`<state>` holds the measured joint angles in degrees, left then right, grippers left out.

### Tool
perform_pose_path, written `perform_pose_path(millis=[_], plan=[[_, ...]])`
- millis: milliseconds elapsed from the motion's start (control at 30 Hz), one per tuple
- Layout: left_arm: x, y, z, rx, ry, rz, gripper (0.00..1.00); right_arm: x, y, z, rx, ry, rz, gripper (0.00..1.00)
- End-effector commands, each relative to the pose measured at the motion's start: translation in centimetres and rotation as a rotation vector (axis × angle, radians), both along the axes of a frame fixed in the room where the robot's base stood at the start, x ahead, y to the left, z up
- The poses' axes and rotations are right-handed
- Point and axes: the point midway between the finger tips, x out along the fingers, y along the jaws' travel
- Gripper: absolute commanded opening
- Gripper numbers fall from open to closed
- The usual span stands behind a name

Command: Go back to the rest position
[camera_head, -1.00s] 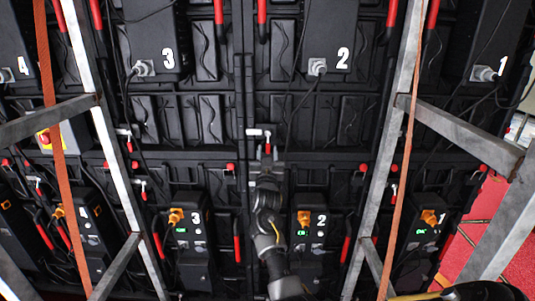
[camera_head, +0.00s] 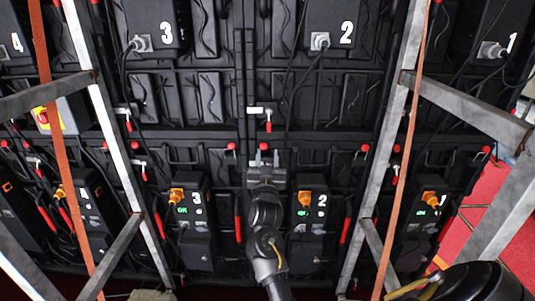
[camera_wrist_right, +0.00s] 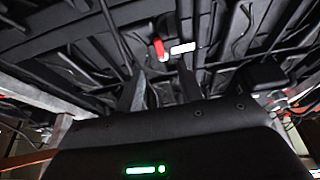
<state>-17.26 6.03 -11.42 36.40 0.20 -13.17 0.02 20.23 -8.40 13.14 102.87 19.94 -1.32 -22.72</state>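My right gripper (camera_head: 265,157) shows in the middle of the head view, in front of the video wall's back. Its two fingers point up and stand apart, with nothing visible between them. In the right wrist view the fingers (camera_wrist_right: 162,82) are also apart. A latch with a white plate and hanging red handle (camera_head: 268,126) is on the wall just above the fingertips, apart from them in the picture. It also shows in the wrist view (camera_wrist_right: 160,49), beyond the fingers. My left gripper is not in view.
Lower boxes 3 (camera_head: 197,225) and 2 (camera_head: 307,228), with orange plugs, flank my right arm. Upper boxes 3 (camera_head: 155,22) and 2 (camera_head: 330,20) hang above. Grey metal frames (camera_head: 120,160) (camera_head: 385,150) and orange straps (camera_head: 57,150) stand on both sides. Red floor (camera_head: 490,210) shows at right.

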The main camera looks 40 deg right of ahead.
Motion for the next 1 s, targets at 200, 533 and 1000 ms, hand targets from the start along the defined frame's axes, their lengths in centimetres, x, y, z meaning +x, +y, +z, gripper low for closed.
perform_pose_path(millis=[200,533,1000], plan=[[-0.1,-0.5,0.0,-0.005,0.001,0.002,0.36,0.0,0.0,0.0,0.0,0.0,0.0,0.37],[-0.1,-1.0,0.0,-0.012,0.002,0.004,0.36,0.2,0.1,-0.2,0.032,-0.012,0.025,0.37],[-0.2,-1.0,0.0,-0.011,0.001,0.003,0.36,4.4,11.6,-29.1,0.204,0.556,0.412,0.37]])
